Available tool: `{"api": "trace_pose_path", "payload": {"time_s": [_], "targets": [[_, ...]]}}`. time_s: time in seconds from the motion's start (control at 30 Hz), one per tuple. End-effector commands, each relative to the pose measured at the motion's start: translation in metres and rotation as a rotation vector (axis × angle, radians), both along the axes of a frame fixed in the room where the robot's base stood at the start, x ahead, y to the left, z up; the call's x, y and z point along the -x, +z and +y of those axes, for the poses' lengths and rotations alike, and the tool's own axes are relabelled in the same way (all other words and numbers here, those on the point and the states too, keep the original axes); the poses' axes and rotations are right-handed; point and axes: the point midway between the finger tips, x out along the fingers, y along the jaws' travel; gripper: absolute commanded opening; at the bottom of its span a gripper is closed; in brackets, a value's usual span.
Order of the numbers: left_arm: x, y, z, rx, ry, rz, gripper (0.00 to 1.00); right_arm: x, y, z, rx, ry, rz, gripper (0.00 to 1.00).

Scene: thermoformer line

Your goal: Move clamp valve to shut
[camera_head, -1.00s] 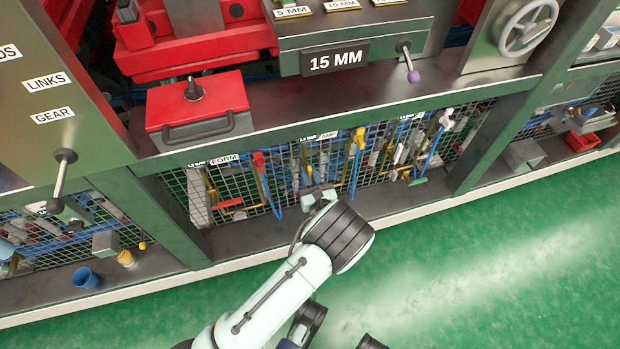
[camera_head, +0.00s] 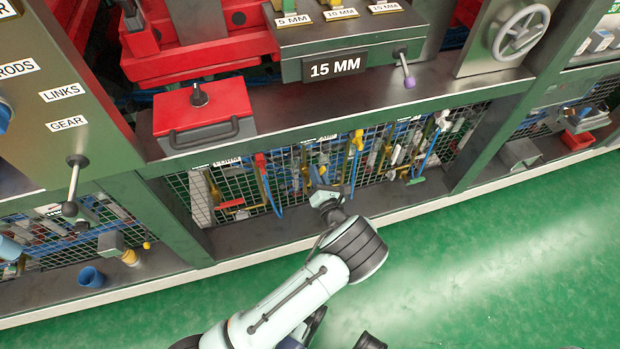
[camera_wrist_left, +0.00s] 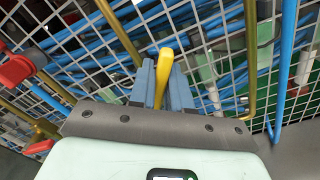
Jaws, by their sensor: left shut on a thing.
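The panel (camera_head: 290,180) below the machine shelf carries a red-handled valve (camera_head: 260,160), a yellow-handled valve (camera_head: 358,139) and a white-handled valve (camera_head: 442,120). The partly readable label left of the yellow-handled valve seems to be the clamp one. My left gripper (camera_head: 319,176) reaches the panel below and left of that yellow valve head. In the left wrist view, its two blue-grey fingers (camera_wrist_left: 165,85) are shut on a yellow lever (camera_wrist_left: 165,62), whose tip sticks out between them. How this lever joins the valve is hidden. My right gripper is not in view.
Brass pipes (camera_wrist_left: 120,35), blue hoses (camera_wrist_left: 285,70) and wire mesh crowd the space around the fingers. A red handle (camera_wrist_left: 18,68) is at the left. The shelf with a red-lidded box (camera_head: 205,122) overhangs the panel. The green floor (camera_head: 480,260) is clear.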

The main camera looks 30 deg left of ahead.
Motion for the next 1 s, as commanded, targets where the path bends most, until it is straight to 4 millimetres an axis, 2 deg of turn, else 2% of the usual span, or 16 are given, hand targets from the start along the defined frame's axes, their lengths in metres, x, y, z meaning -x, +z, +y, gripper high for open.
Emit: {"api": "trace_pose_path", "payload": {"time_s": [0.23,0.5,0.87,1.0], "targets": [[0.000,-0.002,-0.001,-0.004,0.000,0.009,0.00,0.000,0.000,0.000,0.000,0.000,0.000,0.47],[-0.006,-0.010,-0.006,-0.175,-0.002,0.209,0.00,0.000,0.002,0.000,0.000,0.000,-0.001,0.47],[-0.007,-0.012,-0.007,-0.205,-0.001,0.246,0.00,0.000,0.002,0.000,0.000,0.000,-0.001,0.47],[-0.009,-0.017,-0.009,-0.287,-0.001,0.339,0.00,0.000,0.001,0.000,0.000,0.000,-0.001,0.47]]}}
